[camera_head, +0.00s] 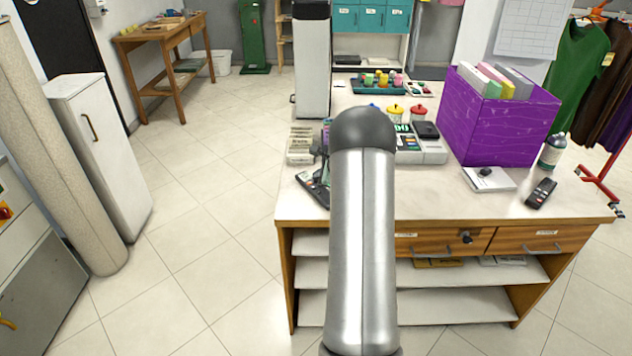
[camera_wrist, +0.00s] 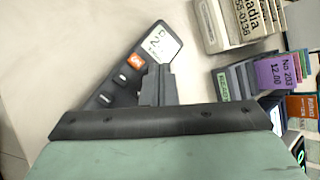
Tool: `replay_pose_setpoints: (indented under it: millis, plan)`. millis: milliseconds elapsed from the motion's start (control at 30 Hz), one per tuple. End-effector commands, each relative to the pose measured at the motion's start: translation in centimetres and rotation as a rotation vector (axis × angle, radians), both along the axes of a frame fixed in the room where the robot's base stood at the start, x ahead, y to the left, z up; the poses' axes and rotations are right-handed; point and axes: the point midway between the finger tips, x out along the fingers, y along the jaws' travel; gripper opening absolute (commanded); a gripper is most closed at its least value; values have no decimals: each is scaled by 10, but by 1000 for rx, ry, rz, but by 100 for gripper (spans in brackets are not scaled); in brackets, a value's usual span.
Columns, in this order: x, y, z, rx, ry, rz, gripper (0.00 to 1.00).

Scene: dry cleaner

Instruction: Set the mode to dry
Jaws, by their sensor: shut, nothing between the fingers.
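A dark remote (camera_wrist: 118,88) with a lit display, an orange button and several dark buttons lies on the counter in the wrist view. In the head view this remote (camera_head: 312,186) lies at the counter's left front edge, partly hidden by my arm. A second dark remote (camera_head: 541,193) with a red button lies at the counter's right.
The counter (camera_head: 450,205) also holds a purple box (camera_head: 500,125) with folders, a card terminal (camera_head: 425,150) and a spray bottle (camera_head: 552,150). Tag stacks and a purple tag (camera_wrist: 277,71) lie close right of the remote in the wrist view. Open floor lies left.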

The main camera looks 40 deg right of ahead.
Motion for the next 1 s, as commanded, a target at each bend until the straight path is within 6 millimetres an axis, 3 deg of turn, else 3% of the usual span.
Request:
replay_pose_setpoints:
  millis: [1000]
  plan:
    - [0,0,16,0,0,0,0]
